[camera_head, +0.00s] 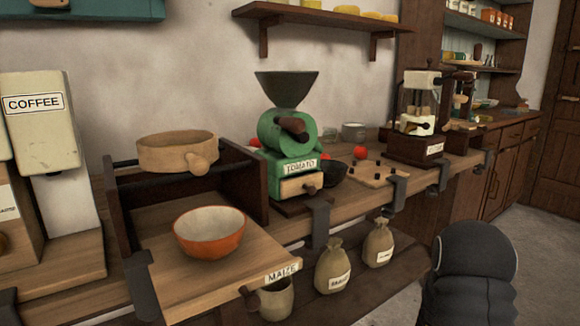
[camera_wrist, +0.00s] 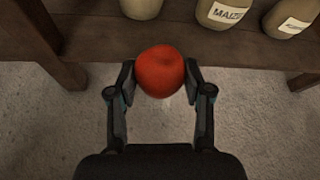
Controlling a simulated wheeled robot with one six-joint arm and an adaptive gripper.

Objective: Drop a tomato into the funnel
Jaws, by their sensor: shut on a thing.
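A red tomato (camera_wrist: 160,71) is held between the two fingers of my gripper (camera_wrist: 160,82) in the wrist view, above the grey floor near the shelf edge. In the head view the fingers and this tomato are hidden; a dark part of my arm shows at the lower right. The dark funnel (camera_head: 286,88) sits on top of the green mill labelled TOMATO (camera_head: 290,135) on the counter. The inside of the funnel cannot be seen.
An orange bowl (camera_head: 209,232) stands on a board left of the mill, below a wooden sieve (camera_head: 177,152). A second mill (camera_head: 418,115) stands to the right. Labelled sacks (camera_head: 332,266) sit on the lower shelf. A wall shelf (camera_head: 320,18) hangs above the funnel.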

